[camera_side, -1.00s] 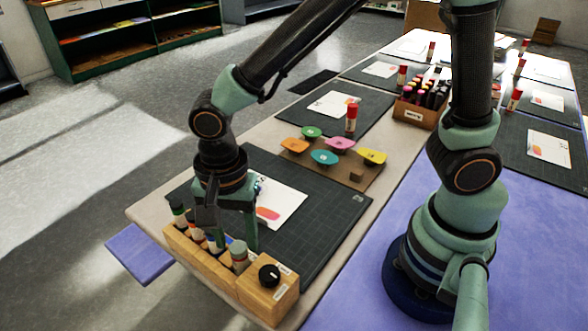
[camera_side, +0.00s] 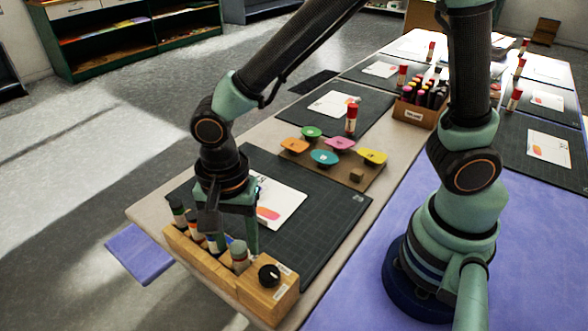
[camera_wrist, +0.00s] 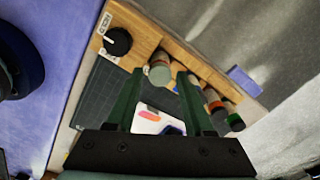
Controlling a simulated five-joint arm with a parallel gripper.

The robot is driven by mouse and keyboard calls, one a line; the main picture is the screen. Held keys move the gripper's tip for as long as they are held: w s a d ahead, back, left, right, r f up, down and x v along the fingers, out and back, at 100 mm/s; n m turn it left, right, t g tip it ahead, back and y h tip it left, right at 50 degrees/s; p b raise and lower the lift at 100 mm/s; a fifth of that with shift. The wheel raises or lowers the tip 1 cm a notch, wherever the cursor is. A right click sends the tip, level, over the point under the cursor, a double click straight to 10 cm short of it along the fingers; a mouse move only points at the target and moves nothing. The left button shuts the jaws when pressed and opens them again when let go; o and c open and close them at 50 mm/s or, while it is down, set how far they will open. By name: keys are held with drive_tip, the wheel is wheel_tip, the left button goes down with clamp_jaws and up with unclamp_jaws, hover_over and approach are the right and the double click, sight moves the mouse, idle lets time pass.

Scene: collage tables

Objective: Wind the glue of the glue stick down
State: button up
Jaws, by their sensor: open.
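A wooden block (camera_side: 210,267) stands at the table's near left corner with several round sticks set in a row. One stick with a grey-green top (camera_side: 239,256) is nearest the black knob; its round top also shows in the wrist view (camera_wrist: 160,75). I cannot tell whether it is the glue stick, and no wound-out glue is clear. My gripper (camera_side: 232,246) is open, pointing down over the row. In the wrist view my gripper (camera_wrist: 158,77) has its fingertips on either side of the grey-green top, with visible gaps.
The black knob (camera_side: 269,275) sits on the block's right end, beside labels. A dark cutting mat (camera_side: 320,225) with a white sheet (camera_side: 283,205) lies behind. A palette board (camera_side: 356,185) holds coloured paint dishes. A red-capped stick (camera_side: 351,120) stands farther back.

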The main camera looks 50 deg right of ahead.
drive_tip(key=c, duration=0.8)
drive_tip(key=n, duration=0.4)
drive_tip(key=shift+n, duration=0.4)
drive_tip(key=n, duration=0.4)
drive_tip(key=shift+n, duration=0.4)
drive_tip(key=shift+n, duration=0.5)
drive_tip(key=n, duration=0.3)
drive_tip(key=shift+n, duration=0.4)
